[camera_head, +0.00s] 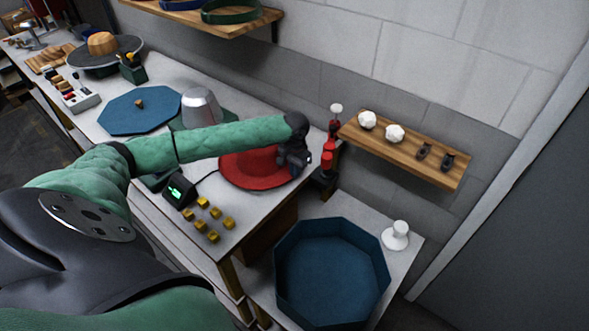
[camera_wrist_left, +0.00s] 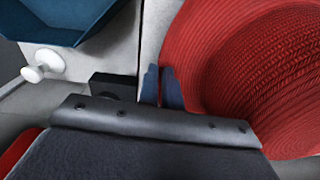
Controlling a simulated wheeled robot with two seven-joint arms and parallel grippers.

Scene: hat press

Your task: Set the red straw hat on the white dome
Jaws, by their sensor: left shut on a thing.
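The red straw hat (camera_head: 245,170) lies low over the near right end of the bench, its brim spread wide. My left gripper (camera_head: 294,160) is at the hat's right side, and my arm hides part of the hat. In the left wrist view, the woven red hat (camera_wrist_left: 255,70) fills the right side. The left gripper's fingers (camera_wrist_left: 159,80) are close together at the brim's edge, shut on it. The pale grey-white dome (camera_head: 201,104) stands upright on a green base behind my forearm, bare on top. My right gripper is not in view.
A blue octagonal tray (camera_head: 283,294) stands at the front right beside a white knob-shaped stand (camera_head: 396,232). Several yellow blocks (camera_head: 213,236) and a small device with a green display (camera_head: 178,191) sit near the hat. A wooden shelf (camera_head: 440,170) is on the wall.

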